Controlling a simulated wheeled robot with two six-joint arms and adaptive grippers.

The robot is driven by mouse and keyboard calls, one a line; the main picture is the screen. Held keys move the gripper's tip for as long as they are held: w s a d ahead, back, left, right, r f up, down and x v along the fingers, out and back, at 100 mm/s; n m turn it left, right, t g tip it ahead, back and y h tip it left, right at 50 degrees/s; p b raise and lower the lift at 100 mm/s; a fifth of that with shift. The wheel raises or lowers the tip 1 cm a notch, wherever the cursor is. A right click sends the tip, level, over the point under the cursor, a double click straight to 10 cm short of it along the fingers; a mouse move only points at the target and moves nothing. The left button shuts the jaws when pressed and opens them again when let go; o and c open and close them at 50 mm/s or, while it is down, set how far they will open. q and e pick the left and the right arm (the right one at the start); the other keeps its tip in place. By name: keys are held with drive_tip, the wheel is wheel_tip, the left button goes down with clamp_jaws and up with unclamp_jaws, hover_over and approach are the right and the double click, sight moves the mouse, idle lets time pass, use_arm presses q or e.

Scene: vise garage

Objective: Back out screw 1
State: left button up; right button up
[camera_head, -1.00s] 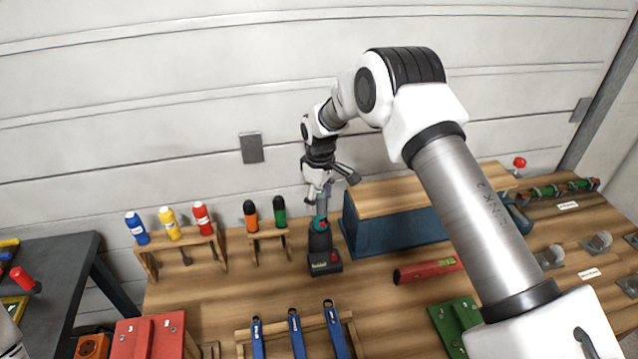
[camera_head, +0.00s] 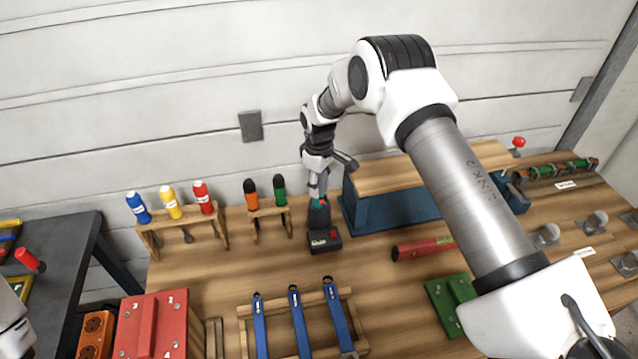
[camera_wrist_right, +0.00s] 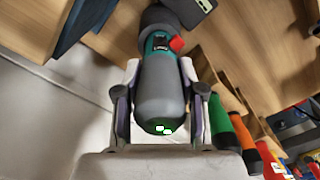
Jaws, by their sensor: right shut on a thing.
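A power screwdriver with a dark grey and teal body and a red button (camera_head: 319,212) stands upright on the bench, at the foot of the back wall. Its black base with a red patch (camera_head: 324,240) rests on the wood. My right gripper (camera_head: 318,191) reaches down from above and is shut on the upper end of the screwdriver. In the right wrist view, the screwdriver's rounded grey end (camera_wrist_right: 163,100) lies between the two fingers. I cannot tell which screw is screw 1. A red block (camera_head: 150,325) with small screw heads stands at the lower left. My left gripper is out of view.
A rack with orange and green handled tools (camera_head: 266,211) stands just left of the screwdriver. A blue box with a wooden top (camera_head: 390,211) is close on its right. Blue-handled tools (camera_head: 297,320) lie in front, with a red level (camera_head: 424,247) to the right.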

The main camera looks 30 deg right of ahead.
drive_tip(key=shift+w+r+p, duration=0.1)
drive_tip(key=shift+r+p, duration=0.3)
drive_tip(key=shift+r, duration=0.3)
wheel_tip(320, 180, up, 2)
drive_tip(key=shift+p, duration=0.55)
drive_tip(key=shift+r+p, duration=2.85)
drive_tip(key=shift+r, duration=2.95)
